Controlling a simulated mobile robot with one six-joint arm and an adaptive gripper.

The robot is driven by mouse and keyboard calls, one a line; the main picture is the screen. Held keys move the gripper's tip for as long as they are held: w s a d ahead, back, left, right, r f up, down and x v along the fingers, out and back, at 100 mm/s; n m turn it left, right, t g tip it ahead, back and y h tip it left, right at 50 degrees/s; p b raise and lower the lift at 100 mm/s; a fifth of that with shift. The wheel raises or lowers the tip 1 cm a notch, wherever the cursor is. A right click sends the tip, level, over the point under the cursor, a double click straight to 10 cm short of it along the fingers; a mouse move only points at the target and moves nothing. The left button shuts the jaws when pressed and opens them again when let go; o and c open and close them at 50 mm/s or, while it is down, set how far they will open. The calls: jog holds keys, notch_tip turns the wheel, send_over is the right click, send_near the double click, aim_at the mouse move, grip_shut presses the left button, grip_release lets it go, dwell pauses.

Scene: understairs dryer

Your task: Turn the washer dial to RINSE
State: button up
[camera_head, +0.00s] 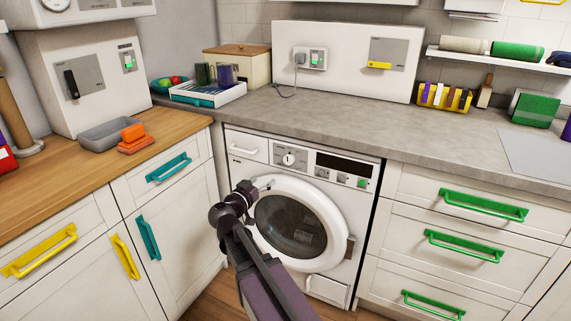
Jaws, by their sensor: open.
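The white washer (352,227) stands under the grey counter, with its round door shut. Its dial (289,159) is a round white knob on a grey plate at the upper left of the front panel. The labels around the dial are too small to read, so its setting cannot be told. My gripper (266,184) is in front of the washer, below and left of the dial, near the upper left of the door ring. It is open and apart from the dial, and nothing shows in it. The arm partly covers the door's lower left.
A detergent drawer (246,148) is left of the dial. A dark display (344,165) and small buttons, one green (362,183), are to its right. Cabinets with teal handles (168,167) and green handles (483,205) flank the washer. The space before the dial looks clear.

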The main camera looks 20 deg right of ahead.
aim_at(287, 160)
jog(key=shift+d, duration=0.1)
jog(key=x, duration=1.3)
jog(key=shift+w+d, duration=0.25)
jog(key=c, duration=1.2)
